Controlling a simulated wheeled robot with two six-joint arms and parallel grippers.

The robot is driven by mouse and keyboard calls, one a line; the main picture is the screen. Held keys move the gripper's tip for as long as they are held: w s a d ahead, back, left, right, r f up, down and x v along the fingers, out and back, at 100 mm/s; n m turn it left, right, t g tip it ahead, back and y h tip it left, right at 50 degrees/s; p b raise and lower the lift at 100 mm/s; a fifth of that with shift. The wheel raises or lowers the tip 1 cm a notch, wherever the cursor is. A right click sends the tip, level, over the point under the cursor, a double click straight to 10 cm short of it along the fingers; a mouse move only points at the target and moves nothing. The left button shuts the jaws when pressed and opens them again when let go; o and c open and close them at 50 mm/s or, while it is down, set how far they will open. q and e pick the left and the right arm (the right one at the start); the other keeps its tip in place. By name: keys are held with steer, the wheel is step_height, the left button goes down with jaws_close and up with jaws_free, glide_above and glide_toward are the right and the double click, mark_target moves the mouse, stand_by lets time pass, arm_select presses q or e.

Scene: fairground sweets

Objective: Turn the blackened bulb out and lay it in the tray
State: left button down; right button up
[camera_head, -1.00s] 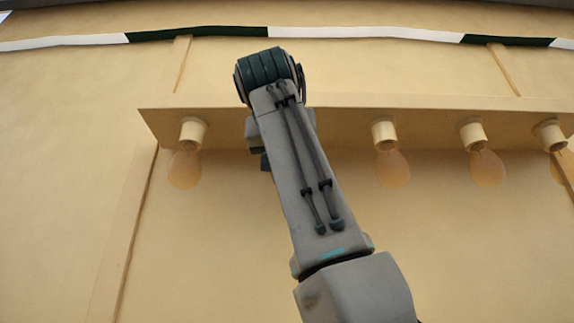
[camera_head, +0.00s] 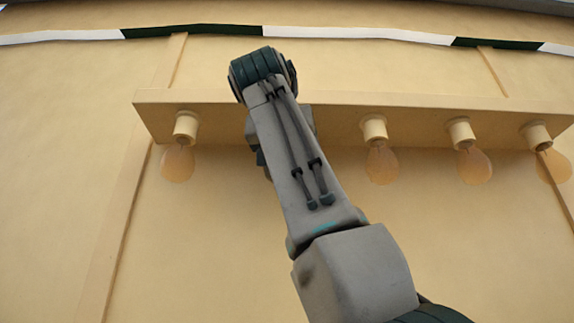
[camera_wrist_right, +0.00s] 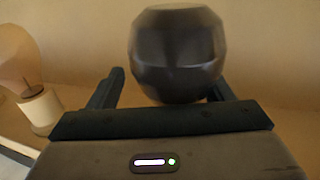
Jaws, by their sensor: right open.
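The blackened bulb (camera_wrist_right: 178,52) is a dark, nearly black globe in the right wrist view. My right gripper (camera_wrist_right: 166,80) is open, with one finger on each side of the bulb's lower part in the picture. I cannot tell whether the fingers touch it. The bulb's base and socket are hidden. In the head view my right arm crosses the middle and covers the blackened bulb and the gripper. My left gripper and the tray are not in view.
A cream ledge (camera_head: 335,118) carries several sockets with clear amber bulbs hanging down, one left of my arm (camera_head: 178,162) and others right of it (camera_head: 382,163). A neighbouring bulb (camera_wrist_right: 18,60) stands close left in the wrist view. A green-and-white strip runs above.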

steer(key=shift+s+a+r, duration=0.1)
steer(key=shift+s+a, duration=0.25)
steer(key=shift+a, duration=0.2)
steer(key=shift+s+a+r, duration=0.1)
steer(key=shift+s+a, duration=0.2)
steer(key=shift+a, duration=0.25)
steer(key=shift+w+f+n+t+y, duration=0.15)
steer(key=shift+w+n+t+y, duration=0.15)
steer(key=shift+n+y, duration=0.5)
steer(key=shift+w+n+y+b, duration=0.15)
steer(key=shift+n+y+b, duration=0.2)
steer(key=shift+y, duration=0.55)
steer(key=n+y, duration=0.2)
steer(key=y, duration=0.1)
steer(key=shift+a, duration=0.35)
steer(key=n+y, duration=0.2)
steer(key=y, duration=0.1)
steer(key=n+g+y, duration=0.1)
steer(key=shift+w+a+y+p, duration=0.1)
steer(key=shift+w+y+p, duration=0.2)
steer(key=shift+w+p, duration=0.05)
steer(key=shift+s+a+n+g+y, duration=0.25)
steer(key=shift+n+g+y, duration=0.15)
steer(key=shift+n+y, duration=0.4)
steer(key=shift+w+m, duration=0.1)
steer(key=shift+m, duration=0.15)
